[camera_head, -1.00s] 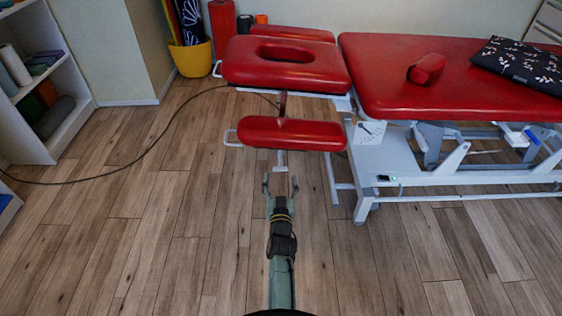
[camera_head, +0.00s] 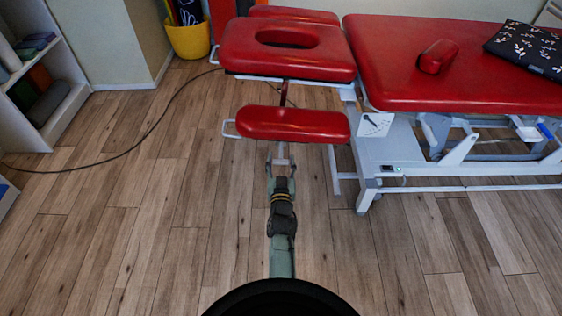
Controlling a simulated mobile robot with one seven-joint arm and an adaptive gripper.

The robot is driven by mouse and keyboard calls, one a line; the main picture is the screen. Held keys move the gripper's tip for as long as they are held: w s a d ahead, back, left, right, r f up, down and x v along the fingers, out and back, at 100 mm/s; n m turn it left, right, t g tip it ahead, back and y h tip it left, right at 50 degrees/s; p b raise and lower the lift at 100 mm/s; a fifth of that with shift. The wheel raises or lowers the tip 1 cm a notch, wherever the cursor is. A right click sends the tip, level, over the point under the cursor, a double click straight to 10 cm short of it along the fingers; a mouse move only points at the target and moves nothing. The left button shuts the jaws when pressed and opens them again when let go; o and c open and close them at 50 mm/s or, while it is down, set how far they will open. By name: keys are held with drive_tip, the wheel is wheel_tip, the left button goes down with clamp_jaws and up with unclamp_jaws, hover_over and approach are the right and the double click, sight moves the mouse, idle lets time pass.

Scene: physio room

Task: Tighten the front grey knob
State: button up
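The treatment table has a long red top (camera_head: 450,75), a red head section with an oval hole (camera_head: 285,55) and a red front armrest pad (camera_head: 293,124). A pale metal bracket (camera_head: 281,150) shows below the front pad's near edge. My gripper (camera_head: 281,161) is open, its two fingers spread on either side of that bracket in the picture. I cannot tell whether it touches anything. I cannot make out a grey knob; it is too small to tell or hidden near the pad and my gripper.
The table's white-grey frame (camera_head: 375,165) and leg stand right of my gripper. A black cable (camera_head: 150,132) runs across the wooden floor (camera_head: 130,235). A white shelf (camera_head: 60,110) and a yellow bin (camera_head: 188,38) are at left and back.

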drive_tip(key=c, duration=0.7)
drive_tip(key=shift+m, duration=0.6)
drive_tip(key=o, duration=1.2)
drive_tip(key=shift+c, duration=0.2)
drive_tip(key=s, duration=0.7)
drive_tip(key=shift+s, duration=0.2)
